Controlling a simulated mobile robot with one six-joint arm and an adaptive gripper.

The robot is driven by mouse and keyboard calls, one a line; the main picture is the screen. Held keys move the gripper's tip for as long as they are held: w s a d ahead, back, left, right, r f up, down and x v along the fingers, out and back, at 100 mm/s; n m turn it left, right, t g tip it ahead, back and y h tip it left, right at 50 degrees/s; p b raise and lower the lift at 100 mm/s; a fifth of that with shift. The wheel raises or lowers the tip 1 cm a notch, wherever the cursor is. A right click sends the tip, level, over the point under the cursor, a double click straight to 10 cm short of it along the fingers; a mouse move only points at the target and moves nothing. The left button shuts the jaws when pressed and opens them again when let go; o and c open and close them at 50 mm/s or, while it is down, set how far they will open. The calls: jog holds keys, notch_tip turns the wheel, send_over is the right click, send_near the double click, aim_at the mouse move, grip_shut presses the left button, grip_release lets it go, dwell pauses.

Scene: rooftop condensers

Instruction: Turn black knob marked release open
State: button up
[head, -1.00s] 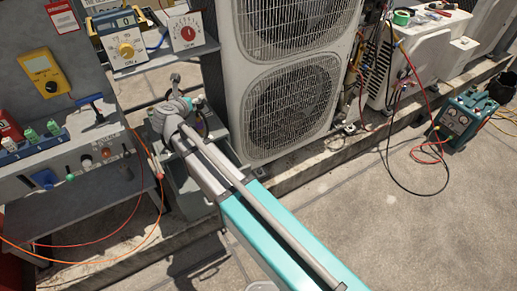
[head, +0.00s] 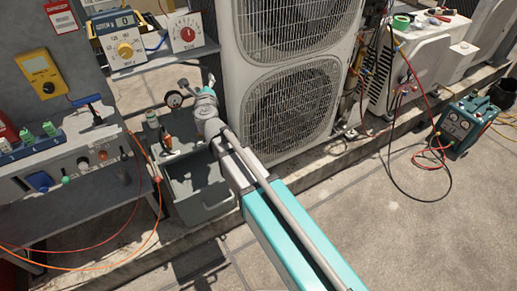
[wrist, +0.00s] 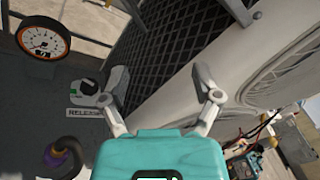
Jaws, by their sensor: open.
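The black knob (wrist: 88,87) sits on a light mount above a plate marked RELEASE (wrist: 86,113) in the wrist view. I cannot make out the knob in the head view. My gripper (wrist: 162,82) is open and empty, with its fingers wide apart. The knob lies just left of the left finger, outside the gap between the fingers. Dark condenser mesh shows behind that gap. In the head view my arm's end is beside the grey unit, close to the tall condenser.
A round gauge (wrist: 43,39) stands at upper left in the wrist view; a purple and yellow part (wrist: 60,158) is below. The tall white condenser (head: 290,75) is close on the right. A grey bench (head: 75,150) with orange cables stands left.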

jog(key=s+d+f+n+g+y+b, duration=0.1)
jog(key=s+d+f+n+g+b, duration=0.2)
jog(key=d+f+n, duration=0.6)
jog(key=s+d+f+n+g+y+b, duration=0.1)
jog(key=s+d+f+n+g+b, duration=0.2)
jog(key=s+d+f+n+g, duration=0.3)
jog(key=d+f+n+g, duration=0.2)
jog(key=d+f+n, duration=0.1)
jog(key=f+n, duration=0.2)
jog(key=shift+s+d+f+n, duration=0.2)
jog(key=shift+s+n, duration=0.05)
jog(key=shift+n, duration=0.85)
